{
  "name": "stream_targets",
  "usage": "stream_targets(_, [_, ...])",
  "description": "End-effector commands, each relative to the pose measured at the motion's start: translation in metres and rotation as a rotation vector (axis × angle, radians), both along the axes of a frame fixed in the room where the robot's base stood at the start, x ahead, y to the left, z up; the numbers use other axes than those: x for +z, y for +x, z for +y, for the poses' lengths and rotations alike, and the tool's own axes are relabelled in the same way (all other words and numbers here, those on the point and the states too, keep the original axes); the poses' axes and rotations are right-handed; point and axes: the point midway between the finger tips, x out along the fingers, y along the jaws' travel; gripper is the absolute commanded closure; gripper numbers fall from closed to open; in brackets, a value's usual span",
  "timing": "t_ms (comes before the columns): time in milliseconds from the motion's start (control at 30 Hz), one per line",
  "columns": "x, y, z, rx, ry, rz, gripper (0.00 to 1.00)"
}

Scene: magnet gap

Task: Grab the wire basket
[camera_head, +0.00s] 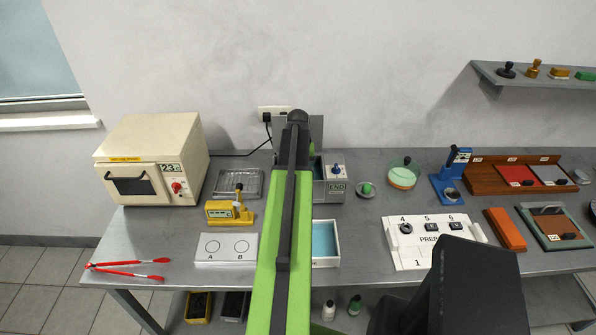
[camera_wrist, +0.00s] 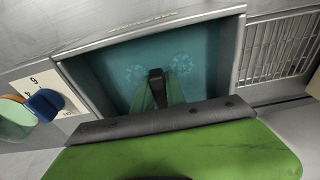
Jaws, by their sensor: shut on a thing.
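My gripper (camera_wrist: 157,88) shows in the wrist view as a dark tip with green sides in front of a black bar. It is shut over the blue-green basin of a grey bath (camera_wrist: 215,60). What lies between the jaws is mostly hidden, and the wire basket's mesh cannot be made out there. In the head view my green arm covers the gripper and much of the bath (camera_head: 337,190), whose display reads END. A metal wire rack (camera_head: 238,183) lies left of the arm, apart from the gripper. It also shows at the right of the wrist view (camera_wrist: 280,50).
A cream oven (camera_head: 155,150) stands at the left. A yellow device (camera_head: 229,211) and a white A/B card (camera_head: 226,248) are left of my arm. A blue-filled white tray (camera_head: 334,256) is just right of it. A numbered white panel (camera_head: 408,255) lies further right.

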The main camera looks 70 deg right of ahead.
Motion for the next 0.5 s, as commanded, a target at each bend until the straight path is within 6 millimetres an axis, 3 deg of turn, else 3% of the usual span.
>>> stream_targets(500, [0.121,0.000,0.000,0.000,0.000,0.000,1.00])
